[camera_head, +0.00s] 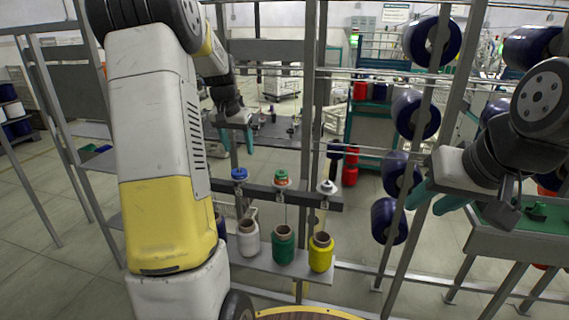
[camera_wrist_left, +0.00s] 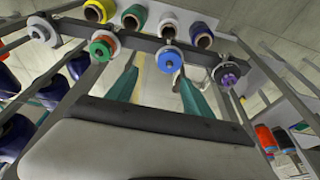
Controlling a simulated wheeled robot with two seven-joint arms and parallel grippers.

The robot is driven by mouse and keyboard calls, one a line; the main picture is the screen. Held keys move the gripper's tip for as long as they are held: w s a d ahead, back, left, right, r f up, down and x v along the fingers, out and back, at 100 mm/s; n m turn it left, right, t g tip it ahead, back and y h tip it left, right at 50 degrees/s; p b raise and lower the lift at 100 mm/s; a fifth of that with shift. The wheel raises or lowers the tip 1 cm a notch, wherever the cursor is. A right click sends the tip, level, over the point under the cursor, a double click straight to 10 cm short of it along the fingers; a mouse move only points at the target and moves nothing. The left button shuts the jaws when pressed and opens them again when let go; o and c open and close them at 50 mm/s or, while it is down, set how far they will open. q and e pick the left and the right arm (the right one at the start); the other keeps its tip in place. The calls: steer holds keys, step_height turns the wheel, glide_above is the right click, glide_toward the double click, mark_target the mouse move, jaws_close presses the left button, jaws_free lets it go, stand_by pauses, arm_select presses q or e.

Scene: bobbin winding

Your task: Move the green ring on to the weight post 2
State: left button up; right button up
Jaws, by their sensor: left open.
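The green ring (camera_head: 281,174) sits on a small post on the dark rail, above a red part; it also shows in the left wrist view (camera_wrist_left: 103,46). A blue ring (camera_head: 239,173) is on the post to its left, and a white piece (camera_head: 328,186) is on the post to its right. No numbers are readable, so I cannot tell which post is weight post 2. My left gripper (camera_head: 237,139) is open and empty above the rail, near the blue ring. My right gripper (camera_head: 432,196) is open and empty, far right of the rail.
White (camera_head: 248,243), green (camera_head: 283,250) and yellow (camera_head: 320,256) bobbins stand on a shelf below the rail. Metal uprights (camera_head: 312,110) stand close by. Large dark blue spools (camera_head: 401,173) hang on a frame at right. My left arm hides the rail's left end.

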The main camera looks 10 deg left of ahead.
arm_select(q)
glide_toward(281, 173)
steer(key=shift+x, duration=4.25)
jaws_close()
steer(key=shift+r, duration=0.1)
steer(key=shift+r, duration=2.05)
